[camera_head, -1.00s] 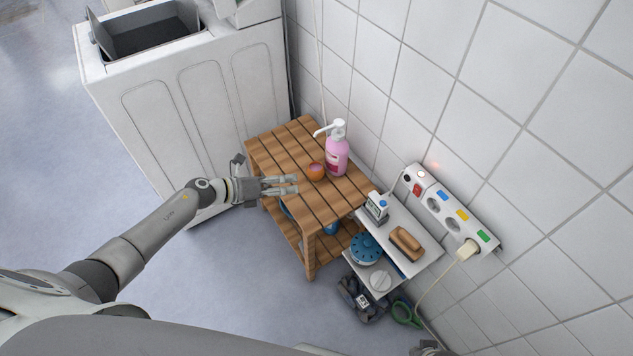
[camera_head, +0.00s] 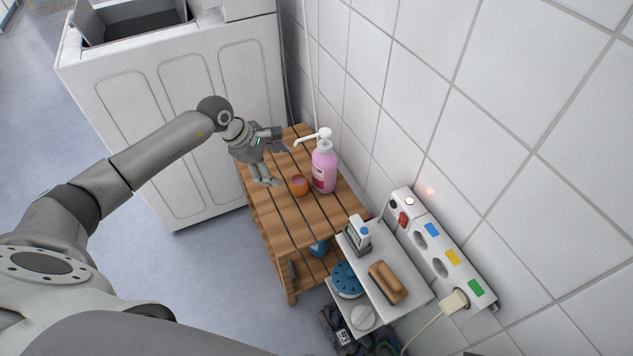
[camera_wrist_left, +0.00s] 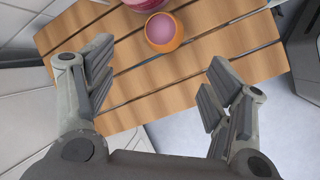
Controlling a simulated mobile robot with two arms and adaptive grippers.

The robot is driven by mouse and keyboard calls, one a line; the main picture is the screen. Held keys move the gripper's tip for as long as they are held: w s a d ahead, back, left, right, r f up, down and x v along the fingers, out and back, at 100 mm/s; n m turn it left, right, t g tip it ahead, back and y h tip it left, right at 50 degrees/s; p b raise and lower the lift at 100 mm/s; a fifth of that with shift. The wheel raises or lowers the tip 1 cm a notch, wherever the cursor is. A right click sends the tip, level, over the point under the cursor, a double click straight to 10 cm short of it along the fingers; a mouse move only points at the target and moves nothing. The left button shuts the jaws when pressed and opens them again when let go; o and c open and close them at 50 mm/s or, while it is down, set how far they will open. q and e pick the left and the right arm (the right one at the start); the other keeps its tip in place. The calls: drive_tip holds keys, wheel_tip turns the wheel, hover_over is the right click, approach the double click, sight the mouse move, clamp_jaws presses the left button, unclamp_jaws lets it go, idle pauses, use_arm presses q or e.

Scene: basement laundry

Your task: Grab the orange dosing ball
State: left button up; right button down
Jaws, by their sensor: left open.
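The orange dosing ball (camera_head: 299,185) sits on the slatted wooden stand (camera_head: 291,222), close to the pink pump bottle. It has a pinkish round opening on top. In the left wrist view the ball (camera_wrist_left: 163,33) is at the top, ahead of and between the fingers. My left gripper (camera_head: 272,160) is open and empty over the stand, to the left of the ball and apart from it. Both its fingers (camera_wrist_left: 158,88) show spread wide in the wrist view. My right gripper is not in view.
A pink pump bottle (camera_head: 324,168) stands right behind the ball. A white washer (camera_head: 170,115) is at the left, a tiled wall at the right. A white shelf (camera_head: 382,308) with a brush (camera_head: 388,282) and a power strip (camera_head: 440,250) are at the lower right.

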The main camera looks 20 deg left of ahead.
sight(292, 181)
use_arm(q)
drive_tip(key=b+x, duration=0.1)
drive_tip(key=x, duration=0.4)
drive_tip(key=shift+f, duration=0.1)
drive_tip(key=shift+b+x, duration=0.55)
drive_tip(key=shift+x, duration=2.2)
drive_tip(key=shift+s+d, duration=0.1)
drive_tip(key=shift+s, duration=0.05)
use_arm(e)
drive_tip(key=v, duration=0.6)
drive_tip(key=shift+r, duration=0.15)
use_arm(q)
drive_tip(key=shift+c, duration=0.2)
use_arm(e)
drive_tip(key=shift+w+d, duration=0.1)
use_arm(q)
drive_tip(key=c, duration=1)
